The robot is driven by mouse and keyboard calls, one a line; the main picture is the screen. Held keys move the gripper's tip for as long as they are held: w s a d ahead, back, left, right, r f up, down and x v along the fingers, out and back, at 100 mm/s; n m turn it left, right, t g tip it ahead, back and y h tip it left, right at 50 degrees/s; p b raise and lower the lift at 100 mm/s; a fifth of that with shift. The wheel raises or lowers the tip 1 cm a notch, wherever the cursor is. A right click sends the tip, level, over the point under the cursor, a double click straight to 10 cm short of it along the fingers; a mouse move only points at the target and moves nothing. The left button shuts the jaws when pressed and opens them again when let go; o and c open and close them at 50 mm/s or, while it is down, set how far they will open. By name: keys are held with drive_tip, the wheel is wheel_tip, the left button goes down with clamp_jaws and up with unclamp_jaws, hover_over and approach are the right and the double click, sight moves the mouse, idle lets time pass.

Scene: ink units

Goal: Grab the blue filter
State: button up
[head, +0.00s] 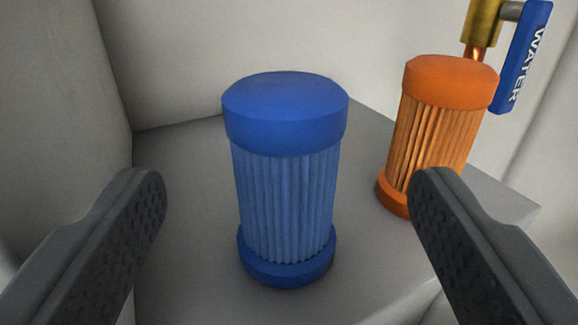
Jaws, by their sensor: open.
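The blue filter (285,190) is a ribbed cylinder with a smooth cap and base. It stands upright on a grey ledge (185,215) in the middle of the head view. My gripper (290,182) is open, with one dark finger to the left of the filter and one to the right. Gaps show between the filter and both fingers, and neither finger appears to touch it. How far the fingertips are from the filter in depth is hard to tell.
An orange filter (435,130) stands behind and right of the blue one, partly behind my right finger. A blue valve handle marked WATER (522,60) and a brass fitting (482,22) are at upper right. Pale walls (240,50) enclose the ledge at the back and left.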

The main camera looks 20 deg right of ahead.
drive_tip(key=shift+p+x, duration=2.6)
drive_tip(key=shift+x, duration=2.1)
drive_tip(key=shift+a, duration=0.1)
drive_tip(key=c, duration=1.4)
